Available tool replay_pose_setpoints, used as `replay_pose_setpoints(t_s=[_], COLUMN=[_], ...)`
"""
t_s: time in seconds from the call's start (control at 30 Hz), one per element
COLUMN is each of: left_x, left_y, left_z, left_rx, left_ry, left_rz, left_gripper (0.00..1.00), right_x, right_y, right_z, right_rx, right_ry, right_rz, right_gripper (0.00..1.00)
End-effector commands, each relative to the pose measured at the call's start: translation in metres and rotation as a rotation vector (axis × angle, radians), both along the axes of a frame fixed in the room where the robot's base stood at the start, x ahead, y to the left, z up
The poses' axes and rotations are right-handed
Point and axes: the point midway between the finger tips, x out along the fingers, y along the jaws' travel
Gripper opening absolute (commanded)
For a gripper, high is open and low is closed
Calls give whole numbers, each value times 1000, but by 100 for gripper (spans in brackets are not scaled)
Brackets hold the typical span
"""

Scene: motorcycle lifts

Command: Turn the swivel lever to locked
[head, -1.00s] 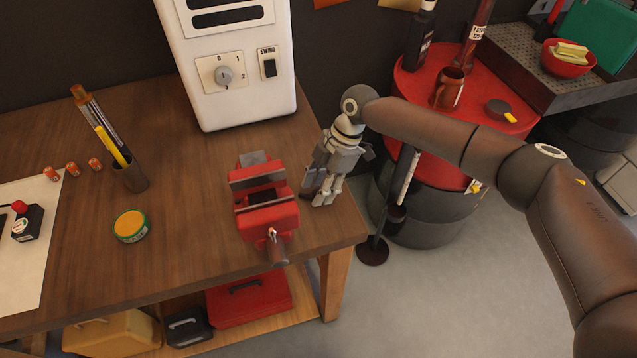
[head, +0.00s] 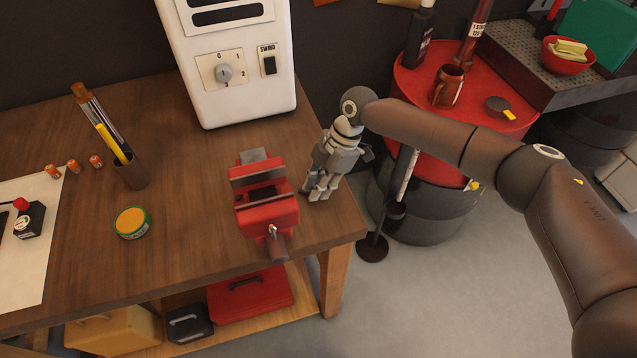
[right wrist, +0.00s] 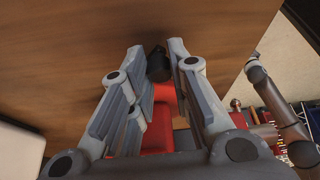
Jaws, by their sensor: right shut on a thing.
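The red bench vise (head: 265,212) stands on the wooden bench, its jaws facing up and its screw end towards the bench's front edge. My right gripper (head: 312,190) is low over the bench, just right of the vise. In the right wrist view, the black end of the swivel lever (right wrist: 158,65) sits between the fingers of the right gripper (right wrist: 157,54), which are shut on it. The red vise body (right wrist: 162,100) shows behind the lever there. In the head view the fingers hide the lever. My left gripper is not in view.
A white machine (head: 240,60) with a dial stands behind the vise. A pen cup (head: 130,170) and a round green-and-orange tin (head: 132,222) are to the left. A red-topped drum (head: 470,90) stands beyond the bench's right edge. The bench between tin and vise is clear.

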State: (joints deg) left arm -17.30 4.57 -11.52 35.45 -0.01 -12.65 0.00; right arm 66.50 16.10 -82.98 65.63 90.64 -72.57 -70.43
Motion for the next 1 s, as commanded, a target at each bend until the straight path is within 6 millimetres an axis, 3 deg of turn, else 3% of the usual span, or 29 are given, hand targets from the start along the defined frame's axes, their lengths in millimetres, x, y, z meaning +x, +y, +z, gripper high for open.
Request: replay_pose_setpoints(t_s=[0.27,0.7,1.0], left_x=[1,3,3], left_y=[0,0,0], left_z=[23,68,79], left_rx=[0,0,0], left_ry=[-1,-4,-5], left_rz=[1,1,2], left_gripper=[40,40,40], right_x=[-8,-23,-28], right_y=[3,15,24], right_z=[5,6,4], right_rx=[4,5,7], right_ry=[2,1,0], right_rz=[-159,-561,-783], right_gripper=[0,0,0])
